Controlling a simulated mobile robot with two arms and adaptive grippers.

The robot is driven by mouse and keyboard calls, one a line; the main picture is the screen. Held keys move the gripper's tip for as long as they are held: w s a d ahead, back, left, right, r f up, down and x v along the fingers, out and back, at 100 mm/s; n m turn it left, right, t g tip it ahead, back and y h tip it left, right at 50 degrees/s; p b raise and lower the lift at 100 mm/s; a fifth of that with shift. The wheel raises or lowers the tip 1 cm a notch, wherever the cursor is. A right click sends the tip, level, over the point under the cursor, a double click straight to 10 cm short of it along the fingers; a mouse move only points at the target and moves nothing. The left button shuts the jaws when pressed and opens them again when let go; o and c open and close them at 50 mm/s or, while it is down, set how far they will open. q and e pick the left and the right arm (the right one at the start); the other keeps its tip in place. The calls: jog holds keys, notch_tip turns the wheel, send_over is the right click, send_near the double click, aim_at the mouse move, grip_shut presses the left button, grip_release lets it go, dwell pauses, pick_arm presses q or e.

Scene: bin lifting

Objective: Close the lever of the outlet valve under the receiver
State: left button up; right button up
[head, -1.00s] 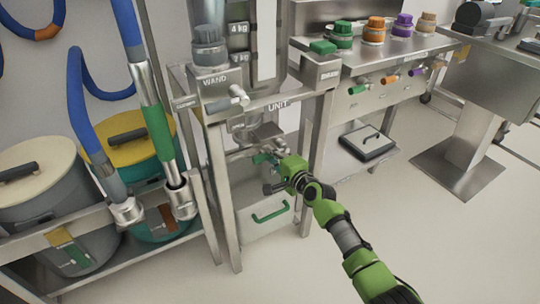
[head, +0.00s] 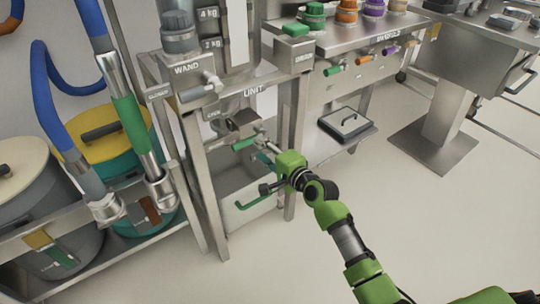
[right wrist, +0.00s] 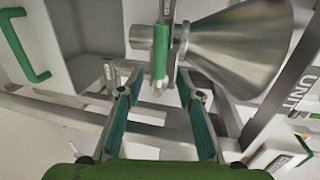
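The outlet valve's green lever (head: 243,144) sits under the metal receiver in the frame marked UNIT. In the right wrist view the green lever handle (right wrist: 160,50) lies just beyond my fingertips, roughly centred between them and pointing toward me. The receiver's metal cone (right wrist: 235,45) is beside it on the right. My right gripper (head: 266,164) is just right of and below the lever in the head view. Its two teal-padded fingers stand apart with nothing between them in the right wrist view (right wrist: 160,93). Contact with the lever is not visible. My left gripper is out of view.
A bin with a green handle (head: 258,203) sits low in the frame below the valve. Hoses and lidded drums (head: 100,148) are at the left. The floor at the front right is clear.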

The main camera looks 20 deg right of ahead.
jog(key=shift+v, duration=2.25)
